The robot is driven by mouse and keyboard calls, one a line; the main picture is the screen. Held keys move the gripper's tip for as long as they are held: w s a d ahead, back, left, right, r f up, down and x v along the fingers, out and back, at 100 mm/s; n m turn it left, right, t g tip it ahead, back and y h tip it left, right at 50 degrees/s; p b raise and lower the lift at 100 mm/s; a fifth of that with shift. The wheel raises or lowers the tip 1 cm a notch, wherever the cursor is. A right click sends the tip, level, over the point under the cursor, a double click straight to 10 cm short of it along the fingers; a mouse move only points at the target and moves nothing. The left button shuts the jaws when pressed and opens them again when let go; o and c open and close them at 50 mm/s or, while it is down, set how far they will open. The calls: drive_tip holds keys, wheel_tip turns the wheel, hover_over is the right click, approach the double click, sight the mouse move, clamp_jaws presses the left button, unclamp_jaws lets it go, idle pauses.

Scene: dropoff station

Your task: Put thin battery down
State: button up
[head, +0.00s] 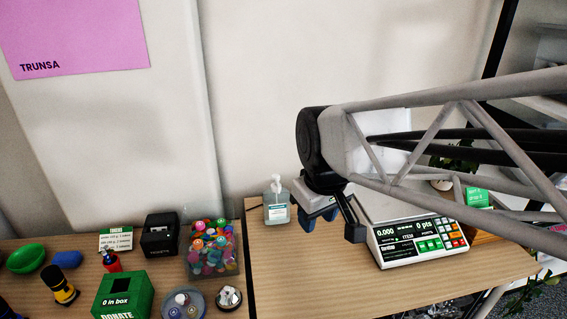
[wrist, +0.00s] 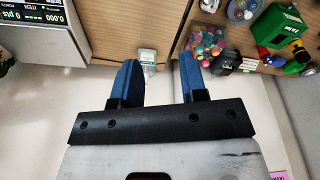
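My gripper (head: 318,218) hangs in front of the wall, between the sanitizer bottle and the scale in the head view. In the wrist view its two blue fingers (wrist: 158,62) stand wide apart, and I see nothing held between them. I cannot make out a thin battery in either view. The scale (head: 420,243) stands on the right-hand table, partly behind my arm, and its display reads 0.000. It also shows at the upper left of the wrist view (wrist: 40,18).
A sanitizer bottle (head: 277,203) stands near my gripper. The right table's front (head: 330,285) is clear.

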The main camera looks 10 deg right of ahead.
drive_tip(key=s+d+f+m, duration=0.2)
drive_tip(key=s+d+m, duration=0.2)
drive_tip(key=s, duration=0.3)
drive_tip(key=shift+s+f+h, duration=0.15)
drive_tip(key=shift+s+h, duration=0.15)
drive_tip(key=shift+s, duration=0.1)
idle(0.8)
